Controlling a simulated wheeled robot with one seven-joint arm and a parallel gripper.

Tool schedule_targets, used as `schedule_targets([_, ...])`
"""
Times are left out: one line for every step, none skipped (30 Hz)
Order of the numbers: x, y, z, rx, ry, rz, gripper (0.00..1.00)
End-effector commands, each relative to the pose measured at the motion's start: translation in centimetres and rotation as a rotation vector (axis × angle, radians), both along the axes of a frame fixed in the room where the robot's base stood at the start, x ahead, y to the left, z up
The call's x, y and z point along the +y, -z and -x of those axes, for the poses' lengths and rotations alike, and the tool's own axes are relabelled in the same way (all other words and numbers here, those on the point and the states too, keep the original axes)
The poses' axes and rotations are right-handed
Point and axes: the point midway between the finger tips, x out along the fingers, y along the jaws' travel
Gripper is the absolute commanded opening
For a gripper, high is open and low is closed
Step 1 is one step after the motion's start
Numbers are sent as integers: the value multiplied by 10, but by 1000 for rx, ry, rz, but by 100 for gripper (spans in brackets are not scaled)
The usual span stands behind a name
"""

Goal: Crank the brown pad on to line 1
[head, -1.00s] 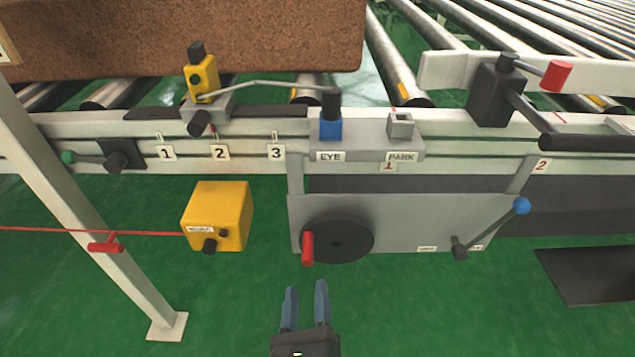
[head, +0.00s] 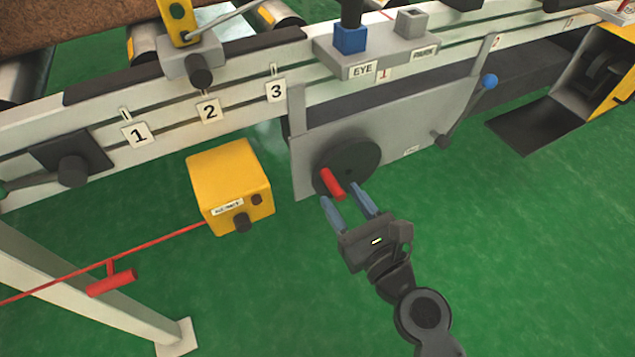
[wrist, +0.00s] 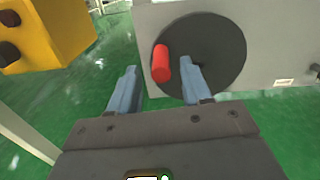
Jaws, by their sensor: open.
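The crank is a black disc (head: 352,163) with a red handle (head: 332,183), mounted on a grey panel (head: 305,155) below the conveyor rail. My gripper (head: 349,205) is open with its blue fingers pointing at the red handle. In the wrist view the red handle (wrist: 161,63) lies just beyond and between the two fingertips (wrist: 158,72); I cannot tell whether they touch it. The brown pad (head: 70,20) rests on the rollers at the upper left, mostly out of frame. The number plate 1 (head: 138,134) is on the rail, left of plates 2 (head: 208,109) and 3 (head: 276,90).
A yellow box (head: 230,187) stands left of the crank, with a red cord (head: 165,244) running from it. A blue-knobbed lever (head: 489,81) is at the panel's right. A white post (head: 95,297) stands at lower left. Green floor is clear below the crank.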

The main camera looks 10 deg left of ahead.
Motion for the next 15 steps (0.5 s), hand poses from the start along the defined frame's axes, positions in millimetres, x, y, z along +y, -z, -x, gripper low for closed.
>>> schedule_targets([6,-1,-8,-3,-1,1,48])
schedule_targets([8,0,-12,-2,-2,1,48])
schedule_targets([12,-1,-17,-2,-2,0,48])
schedule_targets([15,-1,-20,-1,-2,0,48])
schedule_targets([17,0,-23,-2,-2,1,48])
schedule_targets([19,0,-27,-2,-2,1,48])
schedule_targets([21,0,-30,-1,-2,0,48])
schedule_targets([22,0,-32,0,-1,1,48])
schedule_targets([24,0,-35,-1,-1,0,48])
schedule_targets([25,0,-36,-1,-1,0,48])
schedule_targets([26,0,-37,-2,0,1,48])
schedule_targets([26,0,-38,-1,0,2,48])
schedule_targets([27,0,-39,-1,0,2,48])
schedule_targets([27,0,-39,-1,0,2,48])
schedule_targets([27,0,-39,0,0,2,48])
